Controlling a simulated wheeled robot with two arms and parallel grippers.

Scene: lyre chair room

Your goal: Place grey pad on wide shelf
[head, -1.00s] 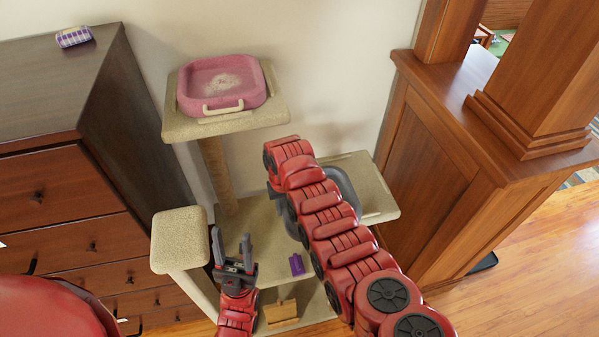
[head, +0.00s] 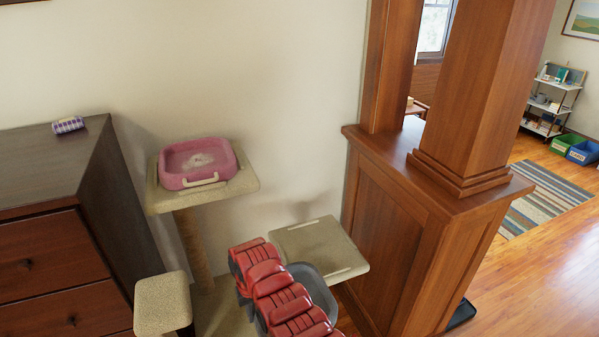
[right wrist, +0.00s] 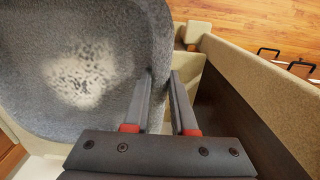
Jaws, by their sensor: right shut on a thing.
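The grey pad (head: 318,290) shows in the head view behind my red right arm, which hides much of it. In the right wrist view the pad (right wrist: 75,75) fills the left side, with a pale speckled patch. My right gripper (right wrist: 161,75) is shut on the pad's rim, one finger on each side. A beige shelf with pale edge strips (head: 318,246) is just behind the pad in the head view, and its bare top shows. I cannot tell whether the pad touches it. My left gripper is out of view.
A pink pad (head: 198,160) lies on the higher shelf (head: 158,200) of the cat tree. A small beige perch (head: 162,300) stands lower left. A dark dresser (head: 45,255) is at left, and a wooden half wall with a post (head: 395,235) is close right of the bare shelf.

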